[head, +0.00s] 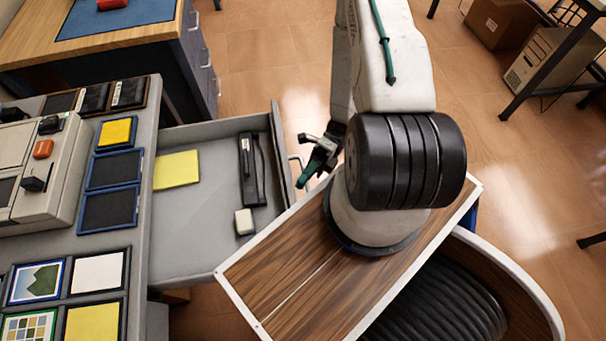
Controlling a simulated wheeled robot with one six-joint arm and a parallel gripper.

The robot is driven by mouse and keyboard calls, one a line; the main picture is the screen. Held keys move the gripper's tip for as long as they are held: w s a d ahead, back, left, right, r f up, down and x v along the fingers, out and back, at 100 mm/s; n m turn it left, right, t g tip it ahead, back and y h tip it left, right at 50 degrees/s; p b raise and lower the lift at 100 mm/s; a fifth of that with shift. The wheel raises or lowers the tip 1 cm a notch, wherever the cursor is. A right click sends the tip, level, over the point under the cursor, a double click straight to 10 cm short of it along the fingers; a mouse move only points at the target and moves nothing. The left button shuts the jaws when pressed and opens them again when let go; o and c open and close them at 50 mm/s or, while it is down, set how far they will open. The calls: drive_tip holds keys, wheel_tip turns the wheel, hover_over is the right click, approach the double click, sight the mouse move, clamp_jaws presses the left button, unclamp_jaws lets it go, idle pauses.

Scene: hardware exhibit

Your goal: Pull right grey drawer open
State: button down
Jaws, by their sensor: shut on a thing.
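The grey drawer (184,241) stands pulled out to the right from under the grey counter (144,213). Its inside shows a yellow paper (176,170), a black stapler-like item (250,168) and a small white block (244,221). My gripper (304,172) is at the drawer's outer front panel (281,150), shut on the drawer's handle (296,160), which is partly hidden by the fingers. My arm and its wooden-topped base cover the near end of the front panel.
The counter carries a grey machine (40,165) with knobs, blue trays (112,169) and framed pictures (37,282). A wooden-topped desk (110,45) stands behind. A dark table with a computer case (543,62) is at the far right. Floor is clear between them.

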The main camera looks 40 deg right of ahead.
drive_tip(key=shift+w, duration=0.1)
drive_tip(key=c, duration=1.5)
unclamp_jaws()
drive_tip(key=shift+d, duration=0.1)
drive_tip(key=v, duration=0.7)
drive_tip(key=shift+d, duration=0.35)
